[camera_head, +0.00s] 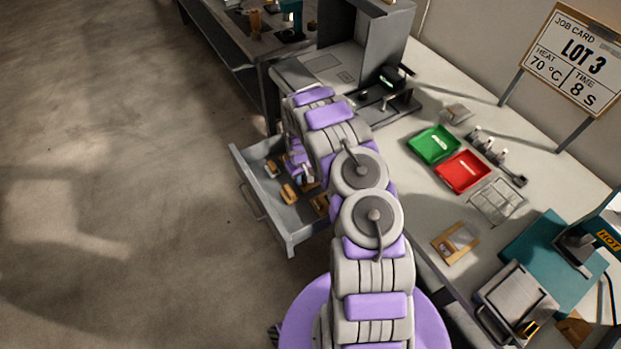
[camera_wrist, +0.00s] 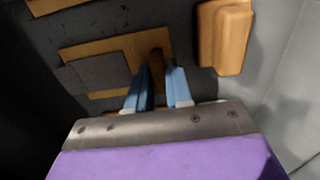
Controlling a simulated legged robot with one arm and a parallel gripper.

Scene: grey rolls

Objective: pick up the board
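In the wrist view, a tan board (camera_wrist: 110,47) with a dark grey block (camera_wrist: 92,73) on it lies in the open grey drawer (camera_head: 273,222). A brown upright peg or handle (camera_wrist: 157,62) stands at the board's right part. My gripper (camera_wrist: 159,68) reaches down into the drawer, its two blue fingers a small gap apart. The peg shows between the fingertips; I cannot tell whether they touch it. In the head view my arm hides part of the drawer, and the fingertips are hard to make out.
Another tan piece (camera_wrist: 225,38) lies close at the right in the wrist view, near the drawer wall (camera_wrist: 290,70). Several small tan items share the drawer. The worktop holds a green tray (camera_head: 433,145), a red tray (camera_head: 462,171) and a job card sign (camera_head: 577,57). Floor at left is clear.

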